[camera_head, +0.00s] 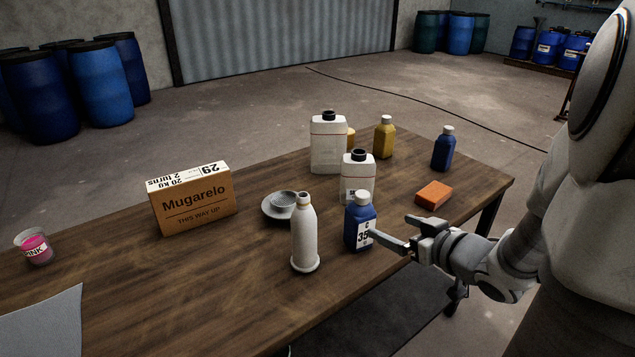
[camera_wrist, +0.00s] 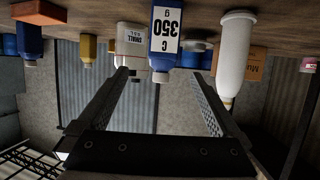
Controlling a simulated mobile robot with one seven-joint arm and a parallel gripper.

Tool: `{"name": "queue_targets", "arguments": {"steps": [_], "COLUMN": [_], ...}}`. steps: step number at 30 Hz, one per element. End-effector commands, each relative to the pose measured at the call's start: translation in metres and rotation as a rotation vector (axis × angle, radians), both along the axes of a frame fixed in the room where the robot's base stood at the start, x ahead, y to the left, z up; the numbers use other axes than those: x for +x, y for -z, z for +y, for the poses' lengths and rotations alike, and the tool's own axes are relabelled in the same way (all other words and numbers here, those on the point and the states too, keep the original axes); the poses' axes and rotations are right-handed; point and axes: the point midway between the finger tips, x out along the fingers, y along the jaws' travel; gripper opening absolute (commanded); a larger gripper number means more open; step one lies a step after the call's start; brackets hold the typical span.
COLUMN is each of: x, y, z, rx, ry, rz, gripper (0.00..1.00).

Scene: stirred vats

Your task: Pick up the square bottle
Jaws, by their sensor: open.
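In the wrist view, which is upside down, the bottle (camera_wrist: 159,48) is ahead, roughly centred between the fingers. My gripper (camera_head: 391,228) is open and empty, just right of the bottle in the head view. One fingertip overlaps the label's edge there; I cannot tell whether it touches. In the wrist view the gripper (camera_wrist: 159,75) has its fingers spread, with the bottle beyond the tips.
A white round bottle (camera_head: 305,235) stands close left of the blue one. White jugs (camera_head: 357,173) (camera_head: 327,145) are behind it, and an orange block (camera_head: 434,194) lies to the right. Another blue bottle (camera_head: 443,150), a yellow bottle (camera_head: 384,138) and a cardboard box (camera_head: 192,203) stand farther off.

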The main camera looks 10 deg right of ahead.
Motion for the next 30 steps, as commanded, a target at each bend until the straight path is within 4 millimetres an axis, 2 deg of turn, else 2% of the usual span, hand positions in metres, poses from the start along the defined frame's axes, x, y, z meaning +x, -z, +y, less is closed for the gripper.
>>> {"name": "queue_targets", "arguments": {"steps": [11, 16, 18, 24, 30], "x": [0.02, 0.03, 0.047, 0.081, 0.095], "y": [0.005, 0.013, 0.025, 0.039, 0.042], "z": [0.005, 0.008, 0.012, 0.019, 0.022], "rx": [0.003, 0.0, -0.003, -0.003, -0.004], "ry": [-0.001, -0.001, -0.003, 0.0, 0.002], "rz": [0.004, 0.006, 0.002, 0.003, 0.003], "gripper": [1.0, 1.0, 1.0, 1.0, 1.0]}}
